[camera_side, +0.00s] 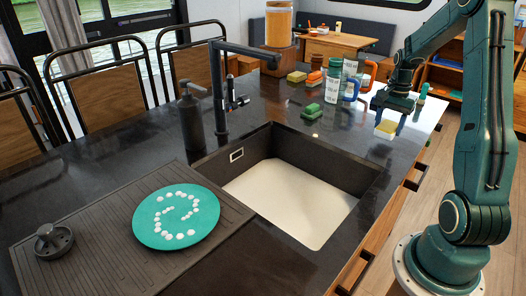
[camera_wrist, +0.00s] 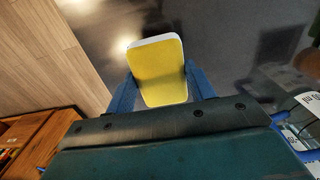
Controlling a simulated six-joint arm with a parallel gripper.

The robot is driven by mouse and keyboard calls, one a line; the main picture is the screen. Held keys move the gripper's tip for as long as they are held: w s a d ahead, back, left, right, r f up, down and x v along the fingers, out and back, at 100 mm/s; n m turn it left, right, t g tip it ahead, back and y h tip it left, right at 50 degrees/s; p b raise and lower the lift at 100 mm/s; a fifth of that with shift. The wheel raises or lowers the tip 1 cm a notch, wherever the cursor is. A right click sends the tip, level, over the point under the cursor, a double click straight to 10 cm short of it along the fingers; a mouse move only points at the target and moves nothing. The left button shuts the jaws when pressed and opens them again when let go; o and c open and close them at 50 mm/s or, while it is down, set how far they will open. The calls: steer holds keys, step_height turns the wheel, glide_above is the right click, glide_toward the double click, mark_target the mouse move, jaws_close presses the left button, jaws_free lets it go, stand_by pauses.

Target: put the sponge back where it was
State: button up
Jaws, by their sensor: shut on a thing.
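A yellow sponge with a white layer (camera_side: 386,129) is in my gripper (camera_side: 390,117), raised above the right part of the dark counter, to the right of the sink's far corner. In the wrist view the sponge (camera_wrist: 160,72) shows its yellow face between the two blue fingers of my gripper (camera_wrist: 160,85), which press on its sides. Another yellow block, perhaps a sponge (camera_side: 297,76), lies at the back of the counter.
Bottles (camera_side: 333,82) and blue- and orange-handled items stand at the back right. The sink (camera_side: 290,200) is empty-looking. A tap (camera_side: 219,95), a soap dispenser (camera_side: 191,120) and a teal plate with white blobs (camera_side: 176,218) are left. Counter right of the sink is clear.

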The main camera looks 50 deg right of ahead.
mark_target(389, 126)
steer(key=shift+f, duration=1.4)
steer(key=shift+f, duration=0.1)
steer(key=o, duration=0.9)
steer(key=shift+o, duration=0.2)
step_height(389, 126, up, 12)
